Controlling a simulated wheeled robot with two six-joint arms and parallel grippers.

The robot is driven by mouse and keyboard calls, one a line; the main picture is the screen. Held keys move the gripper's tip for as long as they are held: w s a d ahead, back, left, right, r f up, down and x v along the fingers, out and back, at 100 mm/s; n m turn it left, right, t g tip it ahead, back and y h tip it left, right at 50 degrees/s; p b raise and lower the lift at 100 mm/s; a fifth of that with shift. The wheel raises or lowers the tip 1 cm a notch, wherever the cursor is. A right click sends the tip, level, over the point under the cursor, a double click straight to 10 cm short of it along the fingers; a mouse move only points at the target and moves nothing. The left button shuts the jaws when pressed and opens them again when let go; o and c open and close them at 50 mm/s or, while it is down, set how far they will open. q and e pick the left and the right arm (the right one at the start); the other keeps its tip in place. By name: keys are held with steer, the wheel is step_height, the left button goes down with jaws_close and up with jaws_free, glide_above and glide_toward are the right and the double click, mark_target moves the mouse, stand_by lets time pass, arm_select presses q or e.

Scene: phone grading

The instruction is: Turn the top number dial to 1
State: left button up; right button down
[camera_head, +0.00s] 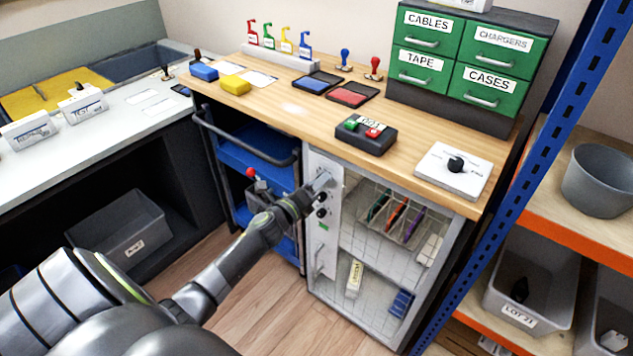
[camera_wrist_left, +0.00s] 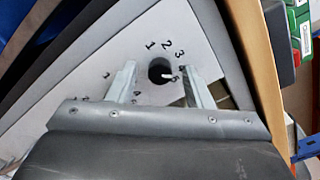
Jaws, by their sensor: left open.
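In the left wrist view, a black number dial (camera_wrist_left: 158,70) sits on a pale panel (camera_wrist_left: 110,40), with printed digits around it. A 1, 2 and 3 show above it and to its right. Its white pointer mark points to the lower right, away from the 1. My left gripper (camera_wrist_left: 162,72) is open, one finger on each side of the dial; contact cannot be told. In the head view, my left gripper (camera_head: 324,180) is at the upper part of the cabinet's white panel (camera_head: 323,236), partly covering it. Black knobs (camera_head: 321,212) show just below. My right gripper is out of view.
The wooden worktop (camera_head: 290,108) juts out above the panel. A wire-fronted cabinet (camera_head: 385,260) holding several items is right of it. A blue cart (camera_head: 245,155) with a dark handle stands to the left. A blue rack post (camera_head: 500,200) is further right.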

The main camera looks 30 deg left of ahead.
arm_select(q)
steer(key=shift+w, duration=0.25)
steer(key=c, duration=1)
